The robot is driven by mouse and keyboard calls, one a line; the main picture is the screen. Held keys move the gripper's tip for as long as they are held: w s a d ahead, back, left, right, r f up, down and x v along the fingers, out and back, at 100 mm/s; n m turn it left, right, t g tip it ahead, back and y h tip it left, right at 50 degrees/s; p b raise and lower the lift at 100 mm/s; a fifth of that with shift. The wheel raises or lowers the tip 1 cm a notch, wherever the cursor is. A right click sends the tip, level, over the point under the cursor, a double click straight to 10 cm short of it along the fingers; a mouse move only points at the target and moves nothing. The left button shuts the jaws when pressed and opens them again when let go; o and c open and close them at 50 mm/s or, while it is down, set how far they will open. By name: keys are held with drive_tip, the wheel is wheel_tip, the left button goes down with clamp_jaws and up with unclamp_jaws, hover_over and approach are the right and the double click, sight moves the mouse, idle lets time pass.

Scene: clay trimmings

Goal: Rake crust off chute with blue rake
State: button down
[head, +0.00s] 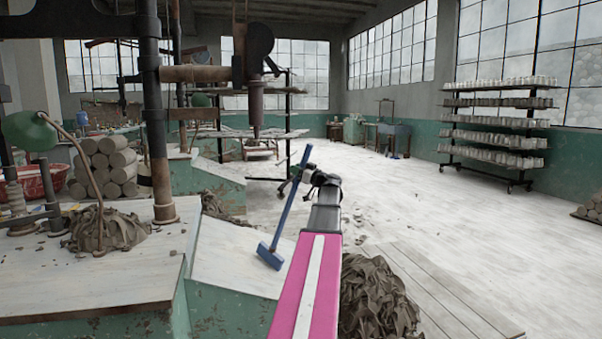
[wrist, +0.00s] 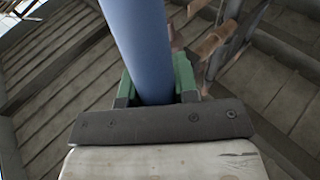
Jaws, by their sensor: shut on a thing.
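My gripper (head: 297,178) is shut on the handle of the blue rake (head: 287,210). In the wrist view, the thick blue handle (wrist: 137,40) runs up between the green jaws (wrist: 155,92). The rake slants, handle end up, with its flat blue head (head: 270,256) low at the right part of the pale sloping chute (head: 228,252). I cannot tell whether the head touches the chute surface. No distinct crust can be made out on the visible chute; my arm covers part of its lower right side.
A heap of grey-brown clay trimmings (head: 377,300) lies on the floor right of my arm. A press column (head: 155,120) and a bench (head: 90,270) with a clay lump (head: 110,229) stand left. Shelves of pots (head: 497,135) stand far right; the middle floor is mostly clear.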

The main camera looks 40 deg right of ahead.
drive_tip(key=shift+f, duration=0.1)
drive_tip(key=shift+s+d+f, duration=0.35)
drive_tip(key=shift+d+f, duration=0.2)
drive_tip(key=shift+d, duration=0.2)
drive_tip(key=shift+s+d+f, duration=0.35)
drive_tip(key=shift+d+f, duration=0.15)
drive_tip(key=shift+d, duration=0.25)
wheel_tip(320, 180, up, 6)
drive_tip(key=d, duration=0.2)
drive_tip(key=shift+s+d+f, duration=0.2)
drive_tip(key=shift+s, duration=0.25)
drive_tip(key=shift+r, duration=0.1)
